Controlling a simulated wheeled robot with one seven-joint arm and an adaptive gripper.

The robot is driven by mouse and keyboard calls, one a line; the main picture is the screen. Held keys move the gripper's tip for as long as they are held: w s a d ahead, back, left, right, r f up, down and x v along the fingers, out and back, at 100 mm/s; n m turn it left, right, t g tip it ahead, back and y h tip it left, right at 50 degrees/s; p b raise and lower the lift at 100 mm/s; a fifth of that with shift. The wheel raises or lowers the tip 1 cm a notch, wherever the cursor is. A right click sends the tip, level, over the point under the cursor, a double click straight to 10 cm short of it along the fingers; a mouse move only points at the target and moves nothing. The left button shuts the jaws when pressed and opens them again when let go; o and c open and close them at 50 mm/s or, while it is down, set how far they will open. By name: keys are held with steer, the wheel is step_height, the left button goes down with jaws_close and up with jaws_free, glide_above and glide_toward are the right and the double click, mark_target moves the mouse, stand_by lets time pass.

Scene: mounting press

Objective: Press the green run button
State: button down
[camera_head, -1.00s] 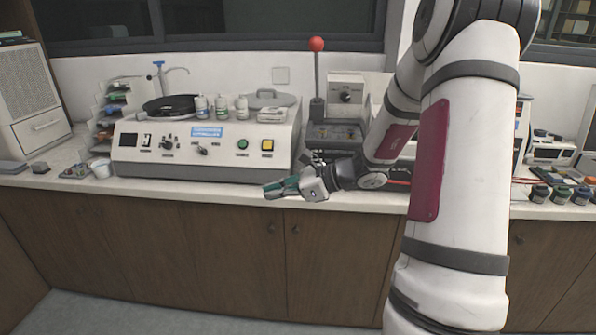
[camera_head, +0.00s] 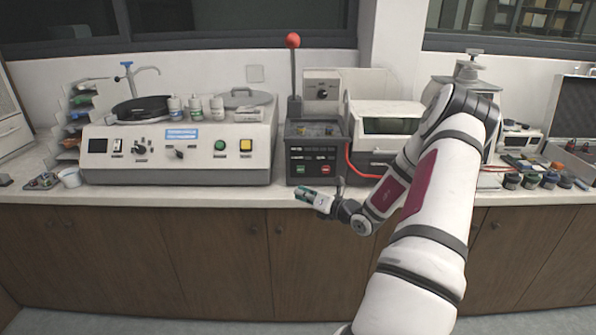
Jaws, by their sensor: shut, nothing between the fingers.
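The mounting press (camera_head: 313,130) is a dark box with a tall lever topped by a red ball. Its front panel has a green button (camera_head: 299,169) on the left and a red button (camera_head: 325,169) on the right. My gripper (camera_head: 301,193) is shut and empty. It points left in front of the counter edge, just below the press's green button in the picture and apart from it. Both buttons show clear of my arm.
A grey polishing machine (camera_head: 180,160) stands left of the press, with its own green button (camera_head: 219,146) and yellow button (camera_head: 246,146). A red hose (camera_head: 352,165) runs right of the press, beside a white machine (camera_head: 385,125). Small jars (camera_head: 530,181) stand at the right.

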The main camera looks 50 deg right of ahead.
mark_target(300, 169)
steer(key=shift+w+d+b, duration=0.8)
steer(key=shift+w+d, duration=0.65)
steer(key=shift+d, duration=0.25)
steer(key=shift+w+d+b, duration=0.8)
steer(key=shift+w+d, duration=0.6)
steer(key=shift+d, duration=0.25)
steer(key=shift+d, duration=0.1)
steer(key=shift+w+d, duration=0.25)
steer(key=shift+w+d, duration=0.25)
steer(key=shift+s+a, duration=0.55)
steer(key=shift+a, duration=0.05)
stand_by(0.4)
